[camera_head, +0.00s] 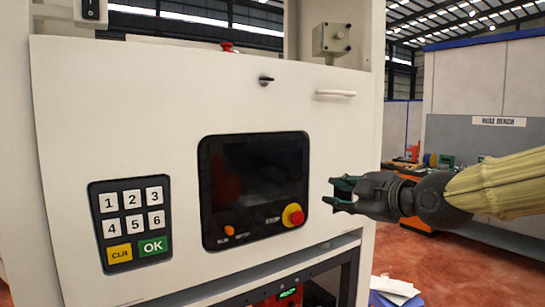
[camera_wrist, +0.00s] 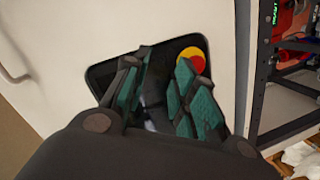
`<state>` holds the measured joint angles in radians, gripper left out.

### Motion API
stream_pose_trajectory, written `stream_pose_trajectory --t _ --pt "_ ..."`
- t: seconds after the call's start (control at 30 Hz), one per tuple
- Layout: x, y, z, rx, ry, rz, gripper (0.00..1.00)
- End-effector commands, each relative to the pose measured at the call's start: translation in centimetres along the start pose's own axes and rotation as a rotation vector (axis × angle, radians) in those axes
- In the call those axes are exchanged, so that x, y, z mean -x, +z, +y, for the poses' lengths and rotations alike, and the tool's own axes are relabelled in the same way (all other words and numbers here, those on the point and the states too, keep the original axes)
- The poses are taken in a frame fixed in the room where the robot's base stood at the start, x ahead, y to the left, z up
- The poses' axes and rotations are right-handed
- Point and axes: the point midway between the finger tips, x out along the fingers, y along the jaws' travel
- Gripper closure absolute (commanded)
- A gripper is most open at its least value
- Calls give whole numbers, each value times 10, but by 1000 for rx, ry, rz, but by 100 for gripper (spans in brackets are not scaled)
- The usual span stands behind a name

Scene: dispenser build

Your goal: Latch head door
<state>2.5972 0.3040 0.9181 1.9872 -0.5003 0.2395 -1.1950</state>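The head door (camera_head: 110,120) is a large white panel filling much of the head view. A small black latch knob (camera_head: 265,80) sits near its top, with its lever pointing right. A white bar handle (camera_head: 335,93) is at its upper right. My gripper (camera_head: 340,194) is in front of the door's right part, below the handle and right of the screen. In the wrist view, my gripper (camera_wrist: 160,95) has its two green-padded fingers apart with nothing between them. The handle shows at the wrist view's left edge (camera_wrist: 14,62).
The door carries a black screen panel (camera_head: 255,180) with a red-yellow knob (camera_head: 293,215) close to my gripper, and a keypad (camera_head: 131,222) at lower left. A dark frame with red parts (camera_head: 285,295) is below. A grey bench unit (camera_head: 490,150) stands at right; white sheets (camera_head: 395,287) lie on the floor.

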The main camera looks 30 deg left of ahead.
Motion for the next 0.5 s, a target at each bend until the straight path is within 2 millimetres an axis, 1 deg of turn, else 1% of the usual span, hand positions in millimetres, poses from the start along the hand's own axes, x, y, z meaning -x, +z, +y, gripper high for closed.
stream_pose_trajectory --t 0.03,0.07,0.1,0.17,0.2,0.3,0.33,0.4,0.5 --pt "11 -39 34 94 35 34 73" --pt "17 -59 48 147 50 50 73" --pt "24 -84 66 215 71 69 73" --pt "36 -120 88 307 98 94 73" --pt "44 -140 101 360 116 108 73" --pt "61 -180 122 462 150 131 73" --pt "64 -189 127 485 157 137 73" --pt "71 -204 134 524 171 144 73" --pt "73 -214 139 549 179 150 73"
